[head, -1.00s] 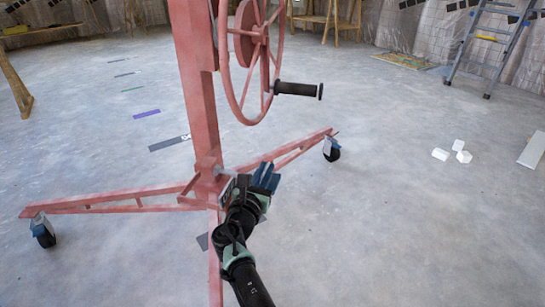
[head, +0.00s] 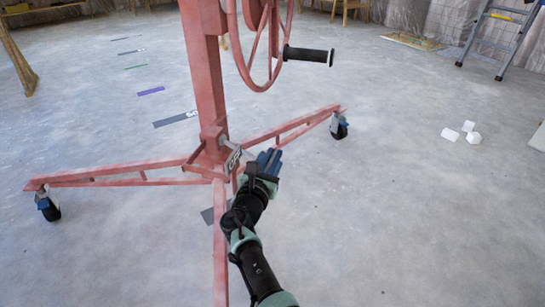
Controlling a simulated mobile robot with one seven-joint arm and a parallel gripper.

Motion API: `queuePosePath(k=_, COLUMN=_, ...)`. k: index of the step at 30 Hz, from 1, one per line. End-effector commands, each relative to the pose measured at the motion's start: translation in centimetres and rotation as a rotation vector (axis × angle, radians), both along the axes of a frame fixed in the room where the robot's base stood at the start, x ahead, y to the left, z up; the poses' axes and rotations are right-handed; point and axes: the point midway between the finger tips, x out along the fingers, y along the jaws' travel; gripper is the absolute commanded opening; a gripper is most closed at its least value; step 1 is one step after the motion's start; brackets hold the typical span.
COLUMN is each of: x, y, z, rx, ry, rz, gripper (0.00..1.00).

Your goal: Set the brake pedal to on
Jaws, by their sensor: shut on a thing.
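The brake pedal looks to be the small pale grey plate (head: 233,158) with dark marks, low at the foot of the red post. My gripper (head: 268,161), with blue fingers, is just right of this plate, close to the floor. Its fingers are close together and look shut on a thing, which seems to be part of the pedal. The grip itself is hidden by the fingers and wrist. Whether the pedal is on or off cannot be told.
The red panel lift's post (head: 205,80) stands on spread legs with casters at left (head: 48,207) and right (head: 338,126). A crank wheel with a black handle (head: 308,55) hangs above my gripper. White blocks (head: 461,131) lie at right. The floor is otherwise mostly open.

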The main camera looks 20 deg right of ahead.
Motion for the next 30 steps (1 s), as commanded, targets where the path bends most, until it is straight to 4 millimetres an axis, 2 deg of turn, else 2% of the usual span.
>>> queuePosePath(k=5, x=-0.1, y=0.1, z=-0.6, rx=0.003, ry=0.009, rz=0.002, gripper=0.0)
queuePosePath(k=6, x=-0.1, y=0.1, z=-0.6, rx=0.003, ry=0.009, rz=0.002, gripper=0.2)
queuePosePath(k=10, x=-0.1, y=0.0, z=-0.5, rx=0.003, ry=0.008, rz=0.001, gripper=0.42)
queuePosePath(k=22, x=-0.4, y=0.2, z=-0.1, rx=0.002, ry=0.005, rz=0.0, gripper=0.42)
queuePosePath(k=30, x=-3.0, y=2.7, z=0.3, rx=0.005, ry=0.007, rz=0.001, gripper=0.42)
